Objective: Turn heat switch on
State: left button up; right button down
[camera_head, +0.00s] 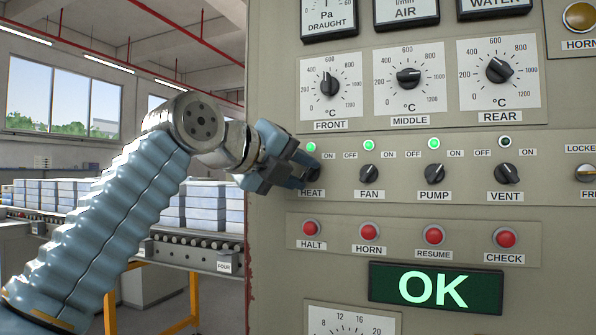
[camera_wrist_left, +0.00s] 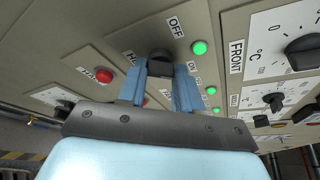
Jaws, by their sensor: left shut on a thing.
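The heat switch (camera_head: 313,172) is a black rotary knob on the beige panel, above its HEAT label. My left gripper (camera_head: 302,171) reaches it from the left and is shut on the knob. In the left wrist view the knob (camera_wrist_left: 160,62) sits between the two blue fingers (camera_wrist_left: 160,84). The fingers partly hide it, so its exact pointing is hard to tell. The heat lamp (camera_head: 311,147) above the knob glows green, and it also glows in the left wrist view (camera_wrist_left: 199,47). My right gripper is not in view.
The fan knob (camera_head: 369,174), pump knob (camera_head: 432,174) and vent knob (camera_head: 507,173) stand in the same row to the right. Below are red buttons, with HALT (camera_head: 311,229) nearest. A green OK display (camera_head: 436,287) sits lower. A roller conveyor (camera_head: 190,240) stands behind, left.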

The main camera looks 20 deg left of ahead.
pick_arm(q)
jog(key=shift+f, duration=0.1)
jog(key=o, duration=1)
jog(key=shift+o, duration=0.2)
jog(key=v, duration=1.3)
jog(key=shift+s, duration=0.35)
jog(key=shift+a, duration=0.1)
